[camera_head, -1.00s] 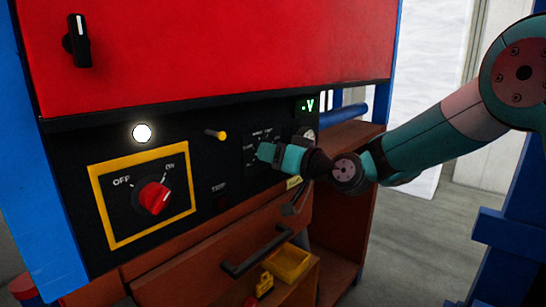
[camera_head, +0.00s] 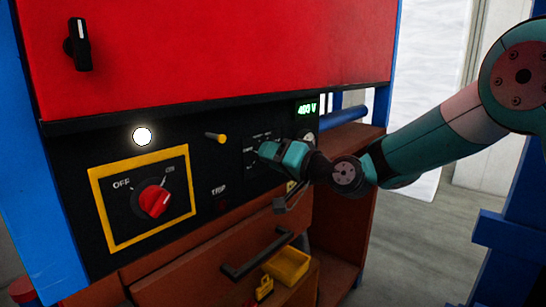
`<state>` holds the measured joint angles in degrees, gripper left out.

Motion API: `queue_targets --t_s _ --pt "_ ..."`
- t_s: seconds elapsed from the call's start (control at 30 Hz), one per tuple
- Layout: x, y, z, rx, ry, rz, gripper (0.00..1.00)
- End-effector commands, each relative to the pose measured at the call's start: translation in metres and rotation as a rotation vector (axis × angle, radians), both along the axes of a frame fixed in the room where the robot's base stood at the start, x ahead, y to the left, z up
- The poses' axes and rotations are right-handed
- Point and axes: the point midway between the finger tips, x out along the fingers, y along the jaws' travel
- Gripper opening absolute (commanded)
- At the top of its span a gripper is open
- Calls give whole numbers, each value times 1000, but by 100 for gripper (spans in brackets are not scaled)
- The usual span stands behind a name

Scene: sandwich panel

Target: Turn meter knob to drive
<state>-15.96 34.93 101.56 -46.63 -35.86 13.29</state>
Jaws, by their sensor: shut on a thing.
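The meter knob is hidden behind my gripper (camera_head: 268,151) on the right part of the black panel (camera_head: 232,170). Small white dial markings show around the fingertips, too small to read. My gripper is at the panel face and shut on the knob, with the wrist rolled. The meter display (camera_head: 307,108) above it is lit green and reads about 403 V.
A red rotary switch (camera_head: 154,200) in a yellow frame stands at the left, marked OFF and ON. Below are a drawer handle (camera_head: 257,251) and a yellow bin (camera_head: 288,265). A white lamp (camera_head: 142,136) is lit.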

Motion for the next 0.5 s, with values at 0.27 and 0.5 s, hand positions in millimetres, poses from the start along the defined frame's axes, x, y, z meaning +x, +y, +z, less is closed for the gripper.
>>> queue_targets --t_s 0.27,0.5 --pt "1 -1 1 0 -3 -2 60" --pt "0 0 0 -1 -2 -1 64"
